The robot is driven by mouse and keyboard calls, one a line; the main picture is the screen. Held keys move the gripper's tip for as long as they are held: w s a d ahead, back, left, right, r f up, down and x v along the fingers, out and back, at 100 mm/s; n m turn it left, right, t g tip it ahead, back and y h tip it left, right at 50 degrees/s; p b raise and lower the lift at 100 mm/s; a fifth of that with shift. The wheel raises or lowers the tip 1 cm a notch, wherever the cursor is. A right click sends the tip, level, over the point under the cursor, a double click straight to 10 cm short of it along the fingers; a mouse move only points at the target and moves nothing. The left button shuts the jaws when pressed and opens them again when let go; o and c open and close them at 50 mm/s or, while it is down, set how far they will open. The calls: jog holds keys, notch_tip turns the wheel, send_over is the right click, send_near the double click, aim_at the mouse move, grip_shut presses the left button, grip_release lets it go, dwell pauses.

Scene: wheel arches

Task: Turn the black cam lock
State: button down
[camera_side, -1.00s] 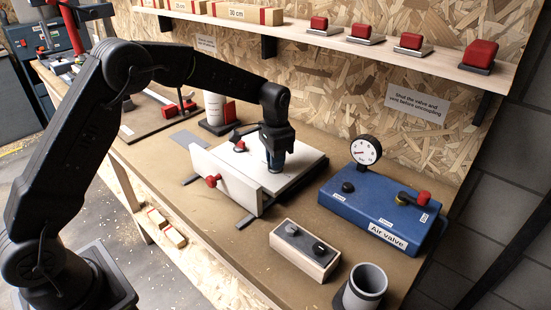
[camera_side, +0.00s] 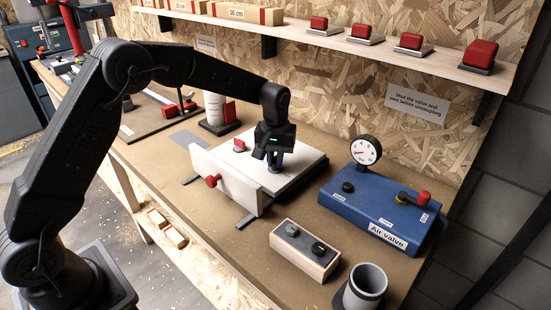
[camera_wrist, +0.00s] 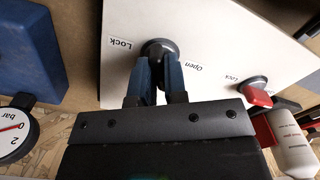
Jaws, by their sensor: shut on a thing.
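The black cam lock (camera_wrist: 160,47) is a round knob on the white panel (camera_wrist: 115,75), between the printed words "Lock" and "Open". My gripper (camera_wrist: 158,68) has its two blue fingers shut on the knob's grip, which they partly hide. In the side view my gripper (camera_side: 274,168) points straight down onto the panel (camera_side: 307,164), with the black cam lock's base just showing under the fingertips. A second cam lock with a red grip (camera_wrist: 257,95) sits apart on the same panel, and its red grip also shows in the side view (camera_side: 239,146).
A blue air valve box (camera_side: 375,212) with a gauge (camera_side: 365,150) stands to the right. A wooden box with black knobs (camera_side: 304,250) and a grey cup (camera_side: 364,287) are in front. A white bottle (camera_wrist: 292,140) stands near the red cam lock.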

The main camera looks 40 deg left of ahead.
aim_at(275, 159)
jog(key=n, duration=0.4)
jog(key=shift+n, duration=2.8)
jog(key=c, duration=1.2)
grip_release()
jog(key=shift+o, duration=0.2)
notch_tip(275, 159, up, 14)
